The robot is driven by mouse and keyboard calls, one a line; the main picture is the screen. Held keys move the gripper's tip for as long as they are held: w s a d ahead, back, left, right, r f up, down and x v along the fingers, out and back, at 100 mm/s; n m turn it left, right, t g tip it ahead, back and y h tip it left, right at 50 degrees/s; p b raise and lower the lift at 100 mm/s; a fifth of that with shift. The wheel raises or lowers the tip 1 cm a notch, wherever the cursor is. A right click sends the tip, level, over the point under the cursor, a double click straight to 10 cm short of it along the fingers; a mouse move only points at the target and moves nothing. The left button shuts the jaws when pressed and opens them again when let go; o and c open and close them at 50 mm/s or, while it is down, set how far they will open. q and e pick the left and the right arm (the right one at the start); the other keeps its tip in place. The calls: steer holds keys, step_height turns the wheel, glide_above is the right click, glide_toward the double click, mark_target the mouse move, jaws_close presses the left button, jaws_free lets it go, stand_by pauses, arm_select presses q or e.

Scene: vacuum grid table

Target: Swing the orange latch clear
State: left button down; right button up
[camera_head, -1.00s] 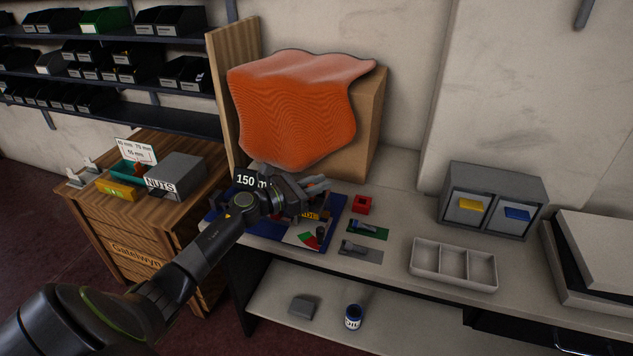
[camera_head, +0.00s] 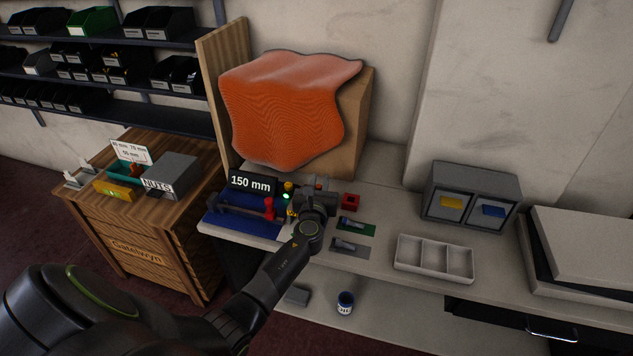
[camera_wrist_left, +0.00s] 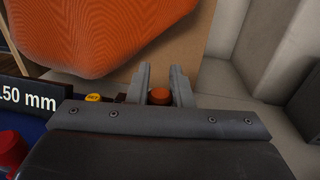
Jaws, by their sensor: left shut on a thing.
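My left gripper (camera_head: 318,188) is at the back right of the blue fixture (camera_head: 238,224), beside the 150 mm display. Its fingers reach away from me, and an orange piece (camera_head: 318,182) shows at their tips. In the left wrist view the rounded orange piece (camera_wrist_left: 160,96) sits between the two fingers (camera_wrist_left: 159,80), and they are shut on it. It appears to be the orange latch. Its lower part and its pivot are hidden behind the gripper body, so I cannot tell its angle. My right gripper is in neither view.
The 150 mm sign (camera_head: 250,184) stands left of the gripper, near a red-ended bar (camera_head: 244,209) and a lit green lamp (camera_head: 285,196). A red block (camera_head: 351,201) is close on the right. A three-part tray (camera_head: 434,259) stands farther right. A draped box (camera_head: 290,110) rises behind.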

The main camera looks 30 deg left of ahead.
arm_select(q)
steer(key=w+n+g+y+b, duration=0.1)
steer(key=n+g+y+b, duration=0.1)
steer(key=y, duration=0.1)
steer(key=n+g+y+b, duration=0.2)
steer(key=n+g, duration=0.1)
steer(key=w+n+g+y+b, duration=0.1)
steer(key=n+g+y+b, duration=0.1)
steer(key=y, duration=0.1)
steer(key=shift+w+a+y, duration=0.25)
steer(key=shift+w+y, duration=0.05)
steer(key=c, duration=1.3)
jaws_free()
